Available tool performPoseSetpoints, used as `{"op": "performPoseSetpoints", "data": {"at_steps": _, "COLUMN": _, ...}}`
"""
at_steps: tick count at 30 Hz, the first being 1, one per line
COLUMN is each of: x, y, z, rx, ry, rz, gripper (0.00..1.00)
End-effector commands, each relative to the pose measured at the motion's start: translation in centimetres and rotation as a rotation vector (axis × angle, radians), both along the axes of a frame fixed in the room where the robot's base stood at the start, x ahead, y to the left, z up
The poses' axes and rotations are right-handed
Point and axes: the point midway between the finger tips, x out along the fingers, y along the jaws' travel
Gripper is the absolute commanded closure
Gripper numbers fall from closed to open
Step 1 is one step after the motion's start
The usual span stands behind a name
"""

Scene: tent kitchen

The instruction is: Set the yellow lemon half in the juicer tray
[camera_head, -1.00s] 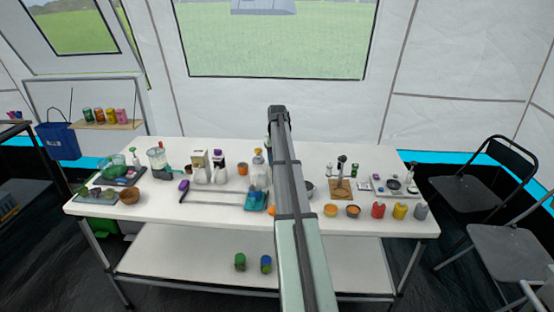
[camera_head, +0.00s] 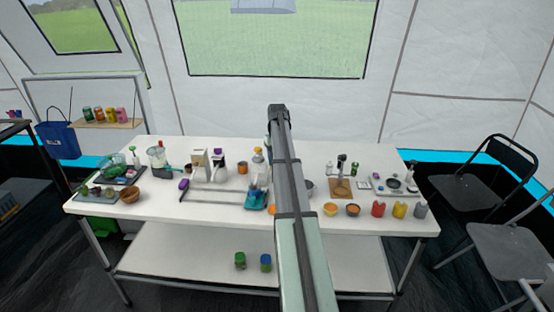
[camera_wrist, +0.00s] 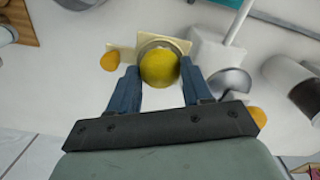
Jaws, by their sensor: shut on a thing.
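In the wrist view my gripper (camera_wrist: 160,78) is shut on the yellow lemon half (camera_wrist: 159,65), with one dark blue finger on each side of it. A cream, square-edged piece with a rounded rim (camera_wrist: 181,45), which looks like the juicer tray, lies directly behind the lemon half in this view. The lemon half hides much of it. I cannot tell whether the two touch. In the head view my arm covers part of the table's middle, and neither the lemon half nor the fingertips show clearly.
Orange pieces lie at the left (camera_wrist: 110,60) and right (camera_wrist: 258,117) of my gripper. A white block with a rod (camera_wrist: 215,50) and a grey bowl (camera_wrist: 231,82) are close on the right. The white table (camera_head: 230,214) has bare room along its front.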

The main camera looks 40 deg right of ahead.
Motion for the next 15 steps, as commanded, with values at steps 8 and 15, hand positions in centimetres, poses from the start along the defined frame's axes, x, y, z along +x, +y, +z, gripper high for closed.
{"op": "performPoseSetpoints", "data": {"at_steps": 8, "x": 0.00, "y": 0.00, "z": -0.23, "rx": 0.000, "ry": 0.000, "rz": 0.000, "gripper": 0.68}}
{"op": "performPoseSetpoints", "data": {"at_steps": 15, "x": 0.00, "y": 0.00, "z": -0.64, "rx": 0.000, "ry": 0.000, "rz": 0.000, "gripper": 0.68}}
